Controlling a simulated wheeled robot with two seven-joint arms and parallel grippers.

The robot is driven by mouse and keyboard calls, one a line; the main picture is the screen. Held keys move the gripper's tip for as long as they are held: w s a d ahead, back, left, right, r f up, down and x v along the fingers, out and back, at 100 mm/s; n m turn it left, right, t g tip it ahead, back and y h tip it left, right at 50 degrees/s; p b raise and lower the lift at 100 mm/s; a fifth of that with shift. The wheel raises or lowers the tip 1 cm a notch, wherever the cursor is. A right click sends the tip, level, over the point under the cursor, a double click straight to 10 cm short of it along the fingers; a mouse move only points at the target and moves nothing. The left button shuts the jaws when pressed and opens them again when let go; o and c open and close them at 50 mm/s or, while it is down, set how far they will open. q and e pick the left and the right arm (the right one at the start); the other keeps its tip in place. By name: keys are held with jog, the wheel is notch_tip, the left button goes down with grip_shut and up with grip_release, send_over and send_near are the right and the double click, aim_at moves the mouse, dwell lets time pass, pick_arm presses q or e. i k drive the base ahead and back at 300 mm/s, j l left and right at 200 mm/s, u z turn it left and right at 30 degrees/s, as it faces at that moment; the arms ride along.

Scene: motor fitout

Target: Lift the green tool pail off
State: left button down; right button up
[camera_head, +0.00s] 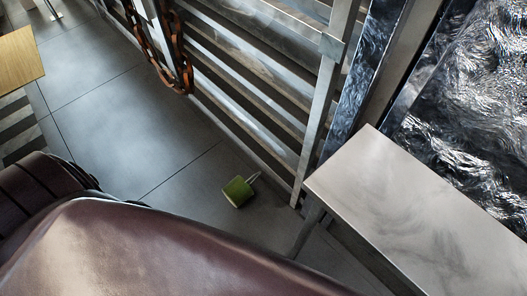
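A small green pail (238,192) with a pale handle on its right side appears low on the grey tiled floor, near the foot of a metal rack. It looks tilted in this view, and I cannot tell whether it stands upright. Nothing is seen touching it. Neither of my grippers shows in the head view.
The slatted metal rack (328,105) stands behind the pail, with a rusty chain (150,45) hanging on it. A pale tabletop (420,215) is at right. A dark red rounded surface (150,250) fills the bottom left. The floor (120,110) left of the pail is clear.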

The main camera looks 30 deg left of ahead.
aim_at(237, 192)
jog(key=i+j+z, duration=0.15)
jog(key=j+z, duration=0.3)
jog(key=j, duration=0.45)
jog(key=j+z, duration=0.45)
jog(key=j, duration=0.4)
jog(key=k+j+z, duration=0.2)
jog(key=j+z, duration=0.25)
jog(key=j, duration=0.4)
